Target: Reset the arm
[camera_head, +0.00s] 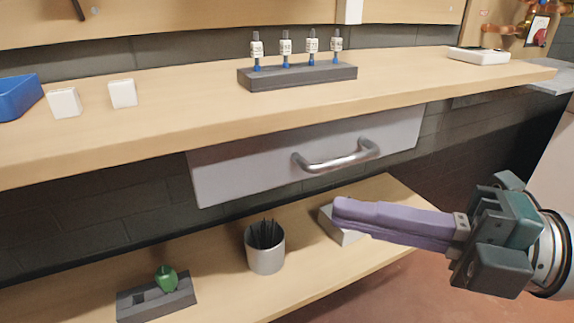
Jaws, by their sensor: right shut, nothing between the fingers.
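My right gripper (345,213) comes in from the right edge in the head view. Its long purple fingers are closed together with nothing between them. They point left, in front of the lower shelf and below the drawer (240,171) and its metal handle (338,160). The fingertips overlap a small light-grey block (342,234) in the picture; I cannot tell whether they touch it. My left gripper is not in view.
The wooden worktop (180,125) holds a dark rack (300,77) with several small bottles, two white blocks, a blue bin (16,97) and a white device (478,56). The lower shelf (215,275) holds a grey cup (266,254) and a dark holder (137,309) with a green item.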

